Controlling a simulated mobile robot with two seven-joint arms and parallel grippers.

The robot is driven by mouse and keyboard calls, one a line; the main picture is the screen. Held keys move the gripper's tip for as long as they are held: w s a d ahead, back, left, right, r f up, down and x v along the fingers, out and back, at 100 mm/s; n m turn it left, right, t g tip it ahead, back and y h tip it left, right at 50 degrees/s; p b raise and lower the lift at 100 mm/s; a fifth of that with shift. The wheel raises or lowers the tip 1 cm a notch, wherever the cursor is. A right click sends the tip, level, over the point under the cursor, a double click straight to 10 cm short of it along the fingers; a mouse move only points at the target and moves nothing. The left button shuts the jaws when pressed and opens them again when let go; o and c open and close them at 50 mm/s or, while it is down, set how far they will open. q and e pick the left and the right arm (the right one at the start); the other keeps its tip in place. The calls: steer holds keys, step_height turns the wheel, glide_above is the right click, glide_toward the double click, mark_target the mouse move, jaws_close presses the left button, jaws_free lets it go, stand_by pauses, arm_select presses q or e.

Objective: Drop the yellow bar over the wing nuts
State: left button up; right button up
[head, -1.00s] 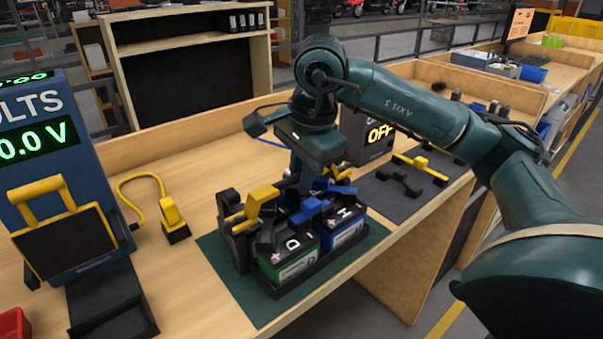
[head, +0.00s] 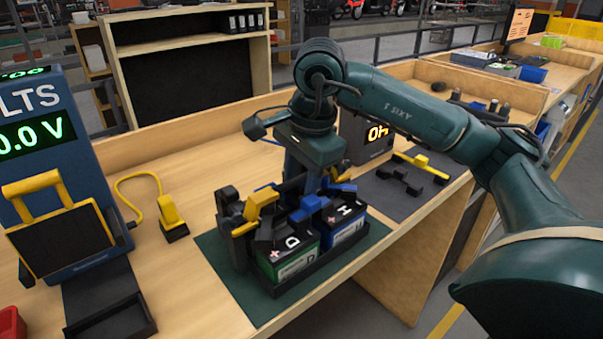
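A green battery (head: 290,259) and a blue battery (head: 343,232) stand side by side in a black tray on a dark green mat. A yellow piece (head: 263,197) with black parts sits at the left end of the green battery. A smaller yellow piece (head: 341,173) shows behind the blue parts on the blue battery. Another yellow bar (head: 424,166) lies on the dark mat to the right. My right gripper (head: 306,190) points down behind the batteries' tops, its fingertips largely hidden. I cannot make out the wing nuts or whether it holds anything. My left gripper is out of view.
A voltmeter (head: 60,170) stands at the left, with a yellow clamp (head: 172,219) on a cable beside it. A black bracket (head: 400,179) lies on the dark mat. A box with a lit display (head: 378,134) stands behind it. Wood is clear between clamp and shelf.

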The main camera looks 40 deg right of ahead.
arm_select(q)
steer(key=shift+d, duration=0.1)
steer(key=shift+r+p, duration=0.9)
steer(key=shift+p, duration=0.25)
arm_select(e)
step_height(320, 180, up, 13)
steer(key=s, duration=0.2)
steer(key=shift+s, duration=0.25)
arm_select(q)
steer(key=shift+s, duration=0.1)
arm_select(e)
steer(key=shift+d+f, duration=0.1)
